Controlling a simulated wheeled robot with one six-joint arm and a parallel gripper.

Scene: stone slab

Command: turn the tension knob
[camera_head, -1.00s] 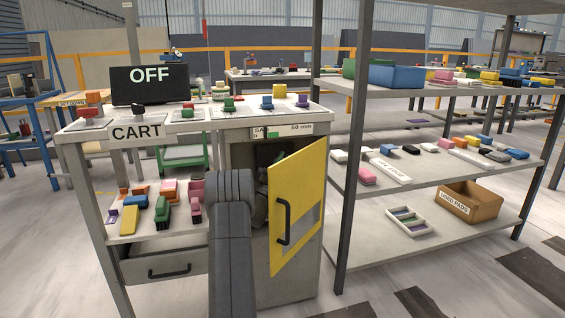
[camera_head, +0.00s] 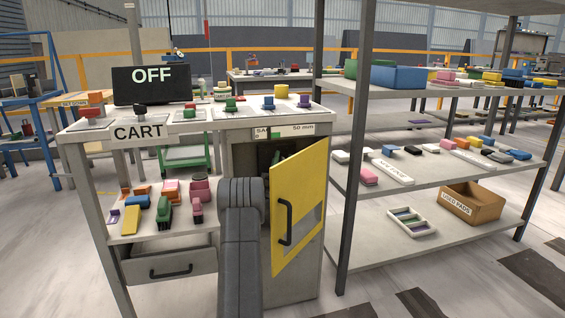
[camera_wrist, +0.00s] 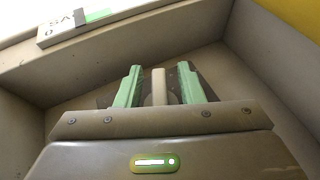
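A pale beige upright piece (camera_wrist: 158,87), perhaps the tension knob, stands inside the cabinet in the wrist view. My gripper (camera_wrist: 160,72) is open, with one green finger on each side of this piece and a gap visible on both sides. I cannot tell how deep the piece sits between the fingers. In the head view my arm reaches into the cabinet, and its end is hidden. The yellow cabinet door (camera_head: 308,203) stands open to the right of my arm. A dark screen (camera_head: 151,84) on the cart reads OFF.
The cabinet's inner walls (camera_wrist: 120,58) are close around my gripper. A label with a green patch (camera_wrist: 75,22) is on the cabinet's front edge. The cart top (camera_head: 215,122) holds several coloured knobs. A shelf rack (camera_head: 440,172) stands at the right.

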